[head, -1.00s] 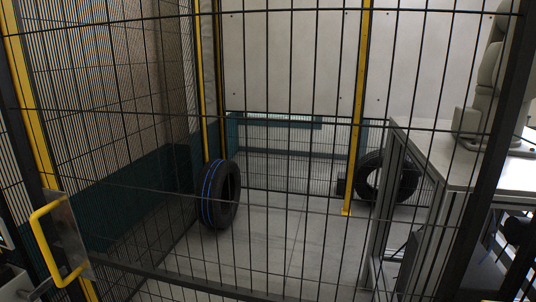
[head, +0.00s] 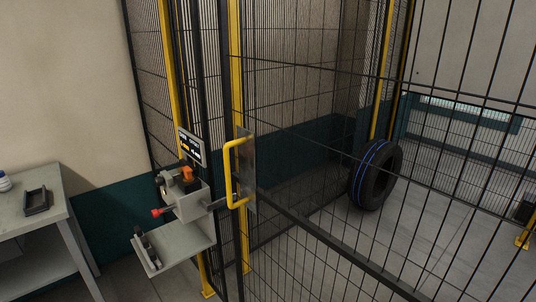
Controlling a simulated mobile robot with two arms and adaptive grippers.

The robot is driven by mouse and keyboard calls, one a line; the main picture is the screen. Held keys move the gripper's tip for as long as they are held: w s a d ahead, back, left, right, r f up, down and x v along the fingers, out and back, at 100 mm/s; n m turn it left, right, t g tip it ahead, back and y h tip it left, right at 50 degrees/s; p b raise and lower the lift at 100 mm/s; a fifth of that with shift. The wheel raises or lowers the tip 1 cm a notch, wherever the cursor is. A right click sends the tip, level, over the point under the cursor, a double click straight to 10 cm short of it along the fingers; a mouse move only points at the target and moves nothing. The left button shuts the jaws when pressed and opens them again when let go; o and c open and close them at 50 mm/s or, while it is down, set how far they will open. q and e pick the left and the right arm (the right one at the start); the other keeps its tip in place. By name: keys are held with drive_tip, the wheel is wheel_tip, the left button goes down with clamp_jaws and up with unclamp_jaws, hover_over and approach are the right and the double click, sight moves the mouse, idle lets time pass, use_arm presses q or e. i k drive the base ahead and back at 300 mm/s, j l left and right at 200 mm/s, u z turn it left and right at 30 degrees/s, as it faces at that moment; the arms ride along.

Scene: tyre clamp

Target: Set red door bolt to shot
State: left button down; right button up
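The red door bolt (head: 158,212) shows in the head view as a small red knob on a short rod. It sticks out to the left of a grey box (head: 192,203) mounted by the cage door post. On the box's right side a grey bar (head: 218,202) reaches toward the door plate by the yellow door handle (head: 232,172). I cannot tell at this size whether the bolt enters the door. Neither of my grippers is in view.
An orange part (head: 186,174) and dark parts sit on the box, below a small display panel (head: 190,146). A grey shelf (head: 175,247) juts out beneath. A table (head: 30,218) with a dark tray stands at left. A tyre (head: 375,175) stands behind the mesh.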

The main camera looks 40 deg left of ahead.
sight(155, 213)
drive_tip(key=u, duration=2)
drive_tip(key=i+j+z, duration=0.1)
drive_tip(key=j, duration=0.25)
drive_tip(key=i+j, duration=0.25)
drive_tip(key=i+j+z, duration=0.15)
drive_tip(key=j, duration=0.25)
drive_tip(key=i+j, duration=0.1)
drive_tip(key=j, duration=0.25)
drive_tip(key=i+j+z, duration=0.15)
drive_tip(key=j, duration=0.25)
drive_tip(key=i+j+z, duration=0.1)
drive_tip(key=j, duration=0.25)
